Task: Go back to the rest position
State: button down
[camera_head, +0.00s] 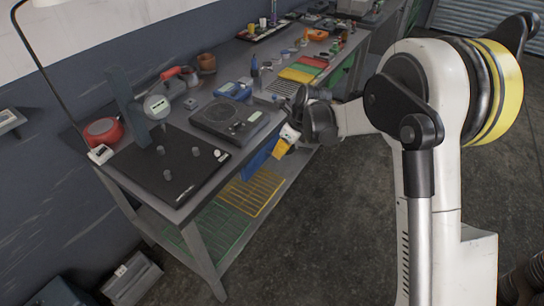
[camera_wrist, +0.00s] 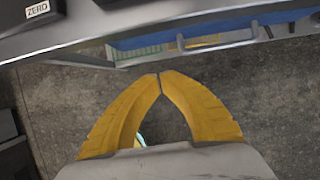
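My gripper (camera_head: 281,149) hangs just off the front edge of the workbench (camera_head: 205,193), beside the dark square device (camera_head: 229,118) on the bench top. In the wrist view the two yellow fingers of my gripper (camera_wrist: 159,76) come together at their tips. Nothing is held at the tips, and grey floor shows between the fingers. A small pale, bluish-edged shape shows low between them; I cannot tell what it is.
The bench edge runs close along the top of the wrist view. Below it are a blue panel (camera_wrist: 150,42) and a lower shelf with a yellow grid (camera_head: 255,190) and a green grid (camera_head: 217,228). Tools crowd the bench top. The floor (camera_head: 310,240) in front is clear.

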jog(key=s+d+r+n+t+h, duration=0.1)
jog(key=s+d+r+n, duration=0.5)
jog(key=r, duration=0.3)
jog(key=s+d+r+n+t+h, duration=0.1)
jog(key=s+d+r+n+t, duration=0.1)
jog(key=s+d+r+n, duration=0.45)
jog(key=s+d+r+n+t+h, duration=0.1)
jog(key=s+d+n, duration=0.2)
jog(key=s, duration=0.6)
jog(key=s+d+r+n, duration=0.1)
jog(key=s+d+n, duration=0.3)
jog(key=s+n, duration=0.4)
jog(key=shift+s+t+h+p, duration=0.3)
jog(key=shift+s+t+h, duration=0.1)
jog(key=shift+s, duration=0.1)
jog(key=shift+d+n, duration=0.1)
jog(key=shift+n, duration=0.15)
